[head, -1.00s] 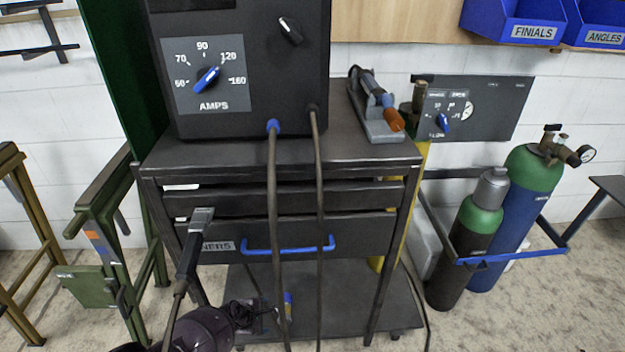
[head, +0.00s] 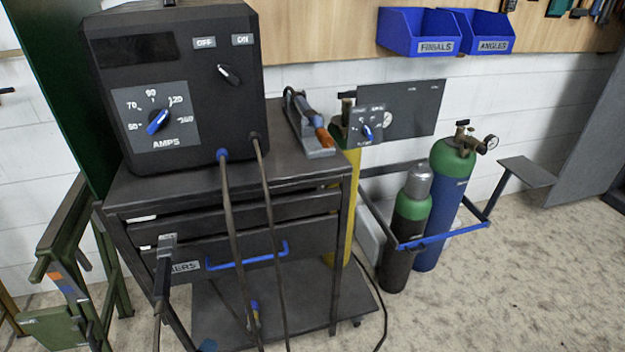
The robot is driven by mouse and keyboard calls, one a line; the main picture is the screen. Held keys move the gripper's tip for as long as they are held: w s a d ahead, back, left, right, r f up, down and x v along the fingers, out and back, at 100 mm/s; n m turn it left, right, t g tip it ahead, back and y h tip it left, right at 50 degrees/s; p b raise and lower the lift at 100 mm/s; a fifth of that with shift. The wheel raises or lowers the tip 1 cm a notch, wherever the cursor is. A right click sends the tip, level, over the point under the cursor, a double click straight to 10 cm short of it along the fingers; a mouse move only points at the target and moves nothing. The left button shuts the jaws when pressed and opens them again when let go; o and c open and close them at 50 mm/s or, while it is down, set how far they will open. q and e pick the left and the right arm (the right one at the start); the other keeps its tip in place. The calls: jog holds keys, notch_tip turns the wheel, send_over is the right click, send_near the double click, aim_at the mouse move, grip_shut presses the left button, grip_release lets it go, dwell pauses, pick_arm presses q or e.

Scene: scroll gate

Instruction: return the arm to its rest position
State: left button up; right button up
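Neither of my grippers shows in the head view, and no clear part of my arms is in it. The black welding machine (head: 190,40) stands on the dark cart (head: 310,168). Its blue amps knob (head: 158,121) has one end toward 120. The switch (head: 229,75) above it has its pale tip toward the OFF label. A grey clamp (head: 167,245) with a cable is at the drawer fronts' left side. A small blue thing at the bottom edge is cut off, and I cannot tell what it is.
A torch with an orange end (head: 322,137) lies in a holder on the cart top. Two cables hang in front of the drawers. Gas cylinders (head: 445,200) stand in a blue-railed rack at right. A green stand (head: 62,250) is at left. The floor at right (head: 520,280) is clear.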

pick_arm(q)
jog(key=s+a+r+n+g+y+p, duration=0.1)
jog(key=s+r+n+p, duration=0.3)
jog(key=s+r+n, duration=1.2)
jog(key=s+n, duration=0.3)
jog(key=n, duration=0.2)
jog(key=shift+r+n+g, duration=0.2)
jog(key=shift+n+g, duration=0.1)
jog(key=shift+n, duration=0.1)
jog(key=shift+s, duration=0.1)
